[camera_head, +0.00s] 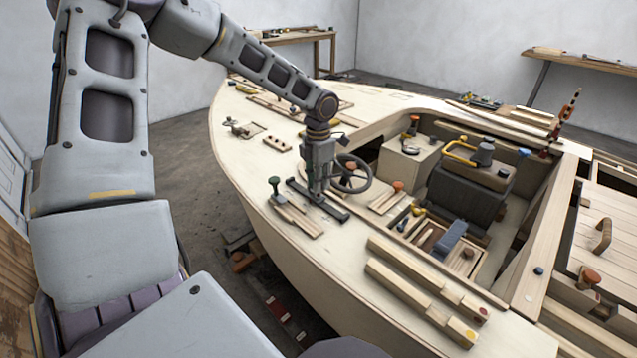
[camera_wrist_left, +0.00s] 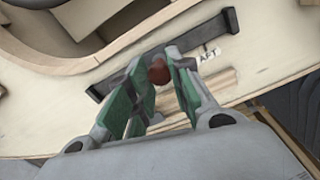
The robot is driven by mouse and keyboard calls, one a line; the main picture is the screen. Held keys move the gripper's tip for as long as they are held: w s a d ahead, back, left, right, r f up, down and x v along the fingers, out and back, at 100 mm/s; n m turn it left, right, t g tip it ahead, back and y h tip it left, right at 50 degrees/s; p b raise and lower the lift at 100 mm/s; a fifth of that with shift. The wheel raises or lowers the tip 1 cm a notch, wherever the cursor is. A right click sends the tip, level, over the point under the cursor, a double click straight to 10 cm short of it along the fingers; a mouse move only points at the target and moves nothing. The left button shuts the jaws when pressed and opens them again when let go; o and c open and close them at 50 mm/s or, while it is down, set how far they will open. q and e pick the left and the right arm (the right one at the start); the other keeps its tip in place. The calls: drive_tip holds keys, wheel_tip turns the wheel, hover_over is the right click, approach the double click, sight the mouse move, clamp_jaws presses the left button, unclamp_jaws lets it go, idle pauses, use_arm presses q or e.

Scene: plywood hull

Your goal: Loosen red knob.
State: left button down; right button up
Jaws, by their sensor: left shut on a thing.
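The red knob (camera_wrist_left: 159,72) shows in the left wrist view as a dark red ball over a dark slotted bar (camera_wrist_left: 217,34), which is fixed to the pale plywood deck. My left gripper (camera_wrist_left: 156,78) is shut on the knob, with its green-padded fingers on either side of it. In the head view my left gripper (camera_head: 318,188) points down over the same dark bar (camera_head: 334,211). The knob is hidden there behind the fingers. My right gripper is not in view.
A dark handwheel (camera_head: 352,174) stands close to the right of my left gripper. A green-topped knob (camera_head: 274,181) stands to its left. Wooden strips (camera_head: 297,216) lie in front. The open cockpit with a dark seat (camera_head: 462,192) is farther right.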

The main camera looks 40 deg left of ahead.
use_arm(q)
drive_tip(key=shift+s+f, duration=0.1)
drive_tip(key=shift+f, duration=0.05)
idle(0.4)
drive_tip(key=c, duration=1.2)
unclamp_jaws()
drive_tip(key=shift+c, duration=0.2)
drive_tip(key=shift+r, duration=0.2)
drive_tip(key=shift+r, duration=0.35)
wheel_tip(320, 180, up, 11)
drive_tip(key=shift+r, duration=0.2)
